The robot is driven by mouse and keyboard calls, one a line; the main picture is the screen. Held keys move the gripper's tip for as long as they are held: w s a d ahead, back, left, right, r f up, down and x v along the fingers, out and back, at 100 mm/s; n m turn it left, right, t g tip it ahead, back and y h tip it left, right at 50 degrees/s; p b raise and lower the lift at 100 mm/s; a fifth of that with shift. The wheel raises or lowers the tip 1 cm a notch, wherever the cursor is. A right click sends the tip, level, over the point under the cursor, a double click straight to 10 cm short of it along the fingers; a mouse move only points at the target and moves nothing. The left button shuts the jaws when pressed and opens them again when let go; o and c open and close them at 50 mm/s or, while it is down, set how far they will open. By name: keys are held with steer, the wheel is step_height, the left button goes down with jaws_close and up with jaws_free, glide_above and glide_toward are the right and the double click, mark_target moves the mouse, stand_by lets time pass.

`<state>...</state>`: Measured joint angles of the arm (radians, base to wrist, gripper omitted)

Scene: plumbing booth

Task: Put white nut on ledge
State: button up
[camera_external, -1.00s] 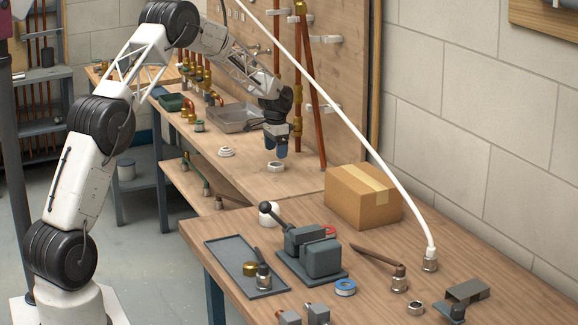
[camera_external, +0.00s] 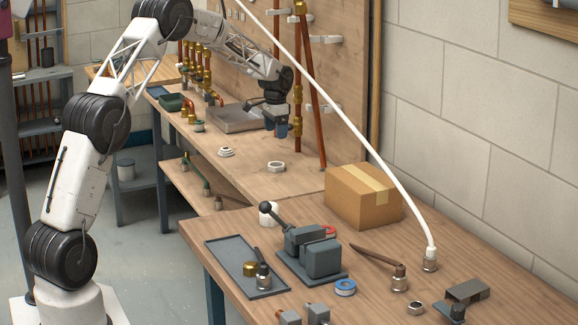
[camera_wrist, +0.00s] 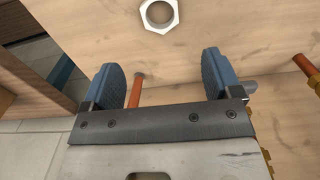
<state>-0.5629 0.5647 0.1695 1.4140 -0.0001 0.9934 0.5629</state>
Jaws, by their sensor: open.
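The white nut (camera_external: 276,171) lies flat on the wooden ledge (camera_external: 262,188) in front of the upright board. In the wrist view the nut (camera_wrist: 161,29) shows at the top edge, beyond my fingertips, with its hole facing up. My gripper (camera_external: 275,131) is above and behind the nut in the external view, clear of it. In the wrist view my gripper (camera_wrist: 165,77) has its two blue fingers wide apart with nothing between them.
A small white ring-shaped fitting (camera_external: 226,152) lies left of the nut. A grey tray (camera_external: 236,118) and copper pipes (camera_external: 298,75) stand close to my gripper. A cardboard box (camera_external: 363,197) sits on the front bench. The ledge around the nut is clear.

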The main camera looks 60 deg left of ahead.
stand_by(0.5)
steer(key=s+d+r, duration=0.3)
steer(key=d+r, duration=0.4)
steer(key=d, duration=0.2)
steer(key=s+d+r, duration=0.4)
steer(key=d+r, duration=0.3)
steer(key=d, duration=0.2)
steer(key=s+d+r+t, duration=0.1)
steer(key=s+d+r, duration=0.3)
steer(key=s+d, duration=0.3)
steer(key=s+d+r, duration=0.4)
steer(key=s+d, duration=0.2)
steer(key=d, duration=0.3)
steer(key=s+d+r+t, duration=0.1)
steer(key=s+d+r, duration=0.1)
steer(key=s+d, duration=1.2)
steer(key=s+d+f, duration=0.2)
steer(key=s, duration=0.8)
steer(key=s+d+f, duration=0.3)
steer(key=s, duration=0.7)
steer(key=shift+s+d+t, duration=0.2)
steer(key=shift+s+t, duration=0.05)
steer(key=shift+t, duration=0.05)
